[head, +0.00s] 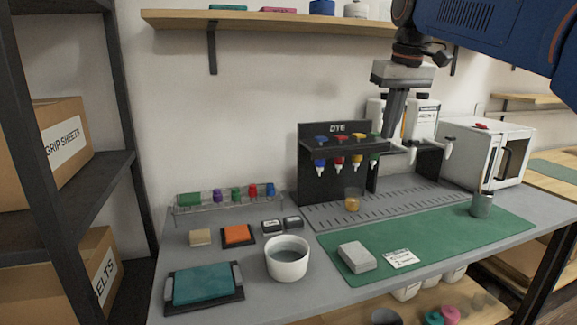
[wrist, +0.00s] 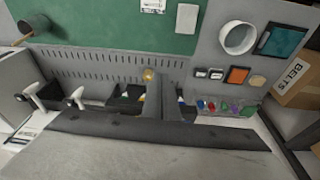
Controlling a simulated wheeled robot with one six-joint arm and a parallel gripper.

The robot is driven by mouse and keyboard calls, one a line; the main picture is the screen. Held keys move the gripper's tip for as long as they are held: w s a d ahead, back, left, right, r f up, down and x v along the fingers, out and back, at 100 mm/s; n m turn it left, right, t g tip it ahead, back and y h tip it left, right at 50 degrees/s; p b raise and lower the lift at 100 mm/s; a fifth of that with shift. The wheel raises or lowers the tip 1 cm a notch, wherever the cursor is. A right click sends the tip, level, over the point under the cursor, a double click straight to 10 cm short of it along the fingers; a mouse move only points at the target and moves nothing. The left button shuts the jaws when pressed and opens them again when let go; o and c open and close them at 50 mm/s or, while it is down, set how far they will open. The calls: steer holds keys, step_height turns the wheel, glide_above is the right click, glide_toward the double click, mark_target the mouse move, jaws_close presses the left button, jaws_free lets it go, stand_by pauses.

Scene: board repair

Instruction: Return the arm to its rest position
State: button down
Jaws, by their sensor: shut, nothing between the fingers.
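My gripper (head: 393,138) hangs from the blue and grey arm (head: 480,32) at the upper right of the head view. Its fingers point down, shut and empty, in front of the back wall by the right end of the dye rack (head: 338,145). In the wrist view the grey gripper body (wrist: 160,145) fills the bottom, and its fingers hide part of the dye rack area. The fingers appear above the bench in the head view; their exact gap to the rack and the white bottles (head: 424,118) behind cannot be told.
The bench holds a green mat (head: 440,240) with a grey block (head: 357,256), a white bowl (head: 287,262), a teal pad (head: 203,286), a metal cup (head: 482,204) and an amber cup (head: 352,200). A white cabinet (head: 470,145) stands right. A wall shelf (head: 270,20) runs above.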

steer(key=s+d+f+m+t, duration=0.1)
steer(key=s+d+f, duration=0.1)
steer(key=s+f, duration=1.2)
steer(key=s+d+f+m+t, duration=0.1)
steer(key=s+d+f+m, duration=0.1)
steer(key=s+f, duration=1.2)
step_height(320, 180, down, 6)
steer(key=shift+s+d+r+h, duration=0.2)
steer(key=shift+d+r+h, duration=0.1)
steer(key=shift+d, duration=0.4)
